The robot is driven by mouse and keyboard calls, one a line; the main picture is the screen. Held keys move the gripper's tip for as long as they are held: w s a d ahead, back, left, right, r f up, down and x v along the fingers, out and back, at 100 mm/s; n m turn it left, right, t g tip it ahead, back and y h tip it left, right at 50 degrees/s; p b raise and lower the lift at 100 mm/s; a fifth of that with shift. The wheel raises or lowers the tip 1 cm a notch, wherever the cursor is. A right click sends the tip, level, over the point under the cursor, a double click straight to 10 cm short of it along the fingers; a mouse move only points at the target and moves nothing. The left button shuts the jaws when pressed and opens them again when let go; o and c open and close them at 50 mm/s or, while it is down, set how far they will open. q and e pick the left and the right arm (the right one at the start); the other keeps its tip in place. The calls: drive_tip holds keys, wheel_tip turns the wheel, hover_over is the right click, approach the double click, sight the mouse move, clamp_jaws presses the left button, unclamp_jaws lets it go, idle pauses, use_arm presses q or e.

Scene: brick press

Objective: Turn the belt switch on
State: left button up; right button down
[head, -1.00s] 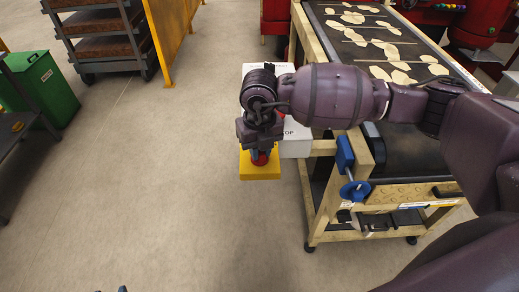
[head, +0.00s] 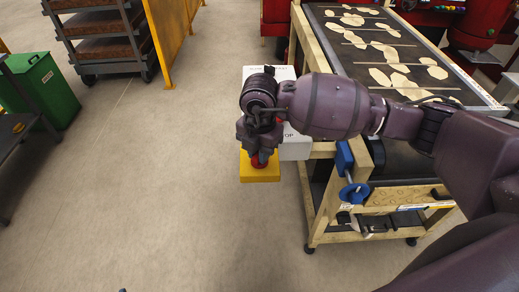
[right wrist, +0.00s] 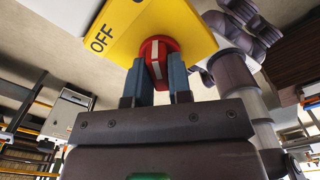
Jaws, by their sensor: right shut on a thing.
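The belt switch is a yellow plate (head: 260,174) with a red knob (head: 258,161), below my right gripper (head: 258,152) in the head view. In the right wrist view the yellow plate (right wrist: 190,28) carries the word OFF at its left side. The red knob (right wrist: 158,56), with a white line along it, sits between the two blue-grey fingers of the gripper (right wrist: 157,72), which is shut on it. Any ON mark is out of sight. Of my left gripper, at most a tiny dark tip shows at the head view's bottom edge.
A white box (head: 294,146) with partly hidden lettering stands beside the switch, behind my wrist. The belt table (head: 311,215) carries several flat pale pieces (head: 380,76). A green bin (head: 48,88) and a rack (head: 103,48) stand at the left. The floor between is clear.

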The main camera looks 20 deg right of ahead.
drive_tip(key=shift+r+m, duration=0.1)
drive_tip(key=shift+m, duration=1)
drive_tip(key=c, duration=1)
unclamp_jaws()
drive_tip(key=shift+c, duration=0.2)
wheel_tip(320, 180, up, 11)
